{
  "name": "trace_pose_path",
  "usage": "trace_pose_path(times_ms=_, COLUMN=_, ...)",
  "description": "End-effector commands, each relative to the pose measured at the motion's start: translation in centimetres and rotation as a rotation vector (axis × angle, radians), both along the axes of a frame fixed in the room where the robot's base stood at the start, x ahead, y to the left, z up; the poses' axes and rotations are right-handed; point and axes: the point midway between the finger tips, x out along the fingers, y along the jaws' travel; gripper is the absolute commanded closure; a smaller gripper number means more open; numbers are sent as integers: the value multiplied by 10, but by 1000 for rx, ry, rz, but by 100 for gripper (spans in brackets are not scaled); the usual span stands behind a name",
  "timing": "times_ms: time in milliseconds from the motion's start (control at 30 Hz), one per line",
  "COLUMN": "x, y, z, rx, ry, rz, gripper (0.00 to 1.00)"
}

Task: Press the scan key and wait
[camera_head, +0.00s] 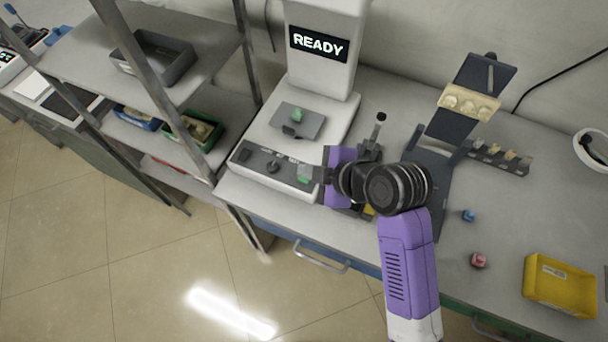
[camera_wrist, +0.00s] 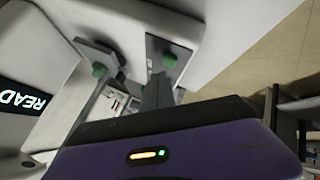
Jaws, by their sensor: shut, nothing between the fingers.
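The scanner (camera_head: 300,120) is a tall white machine with a dark display (camera_head: 318,44) that reads READY. A green piece (camera_head: 297,115) sits on its grey stage (camera_head: 312,125). The front panel (camera_head: 250,157) carries dark controls and a green key (camera_head: 304,181) at its right end. My gripper (camera_head: 306,172) is shut and empty, with its tips over or beside that key; contact cannot be told. The wrist view shows the shut fingers (camera_wrist: 158,92) close to the green key (camera_wrist: 168,60), with the green piece (camera_wrist: 99,69) to the left.
A metal shelf rack (camera_head: 190,60) with bins stands at the left. Right of my arm are a dark stand (camera_head: 455,125) holding a beige part, a rack of small pieces (camera_head: 500,156), a blue piece (camera_head: 468,215), a pink piece (camera_head: 478,260) and a yellow tray (camera_head: 535,300).

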Motion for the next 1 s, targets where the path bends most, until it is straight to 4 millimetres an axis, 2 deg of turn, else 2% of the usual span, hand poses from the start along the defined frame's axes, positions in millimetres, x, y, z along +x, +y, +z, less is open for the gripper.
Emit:
trace_pose_path(times_ms=333, x=0, y=0, z=-9, rx=0, ry=0, rz=0, gripper=100)
trace_pose_path(times_ms=1000, x=0, y=0, z=-12, rx=0, ry=0, rz=0, gripper=100)
